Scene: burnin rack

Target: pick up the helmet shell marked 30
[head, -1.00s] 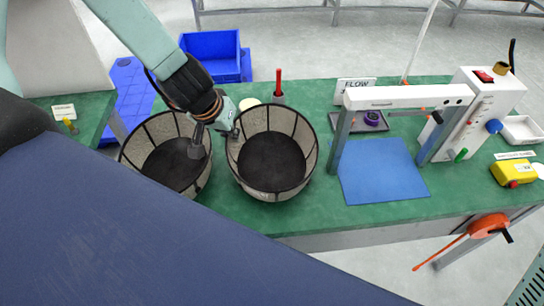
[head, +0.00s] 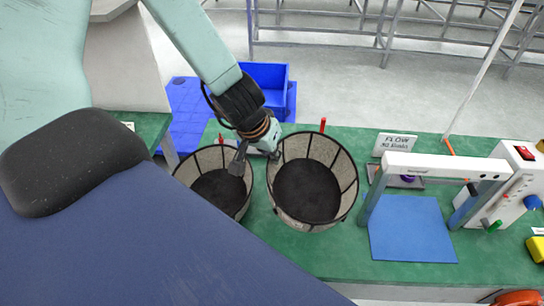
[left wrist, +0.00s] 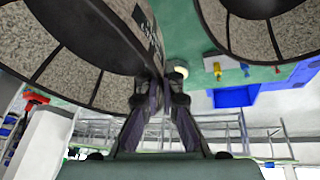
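Two open, round helmet shells with pale panelled walls, dark ribs and dark bottoms stand side by side on the green bench: a left one (head: 222,190) and a right one (head: 308,190). My left gripper (head: 241,168) is low between them, at the neighbouring rims. In the left wrist view, its fingertips (left wrist: 162,84) are close together beside the wall of the near shell (left wrist: 85,78). That wall carries dark lettering too small to read. The other shell (left wrist: 265,35) is at upper right. I cannot tell whether the fingertips pinch the wall. My right gripper is out of view.
A white-topped frame (head: 440,165) stands over a blue mat (head: 410,235) on the green bench (head: 300,250), right of the shells. A blue bin (head: 265,78) is beyond the bench.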

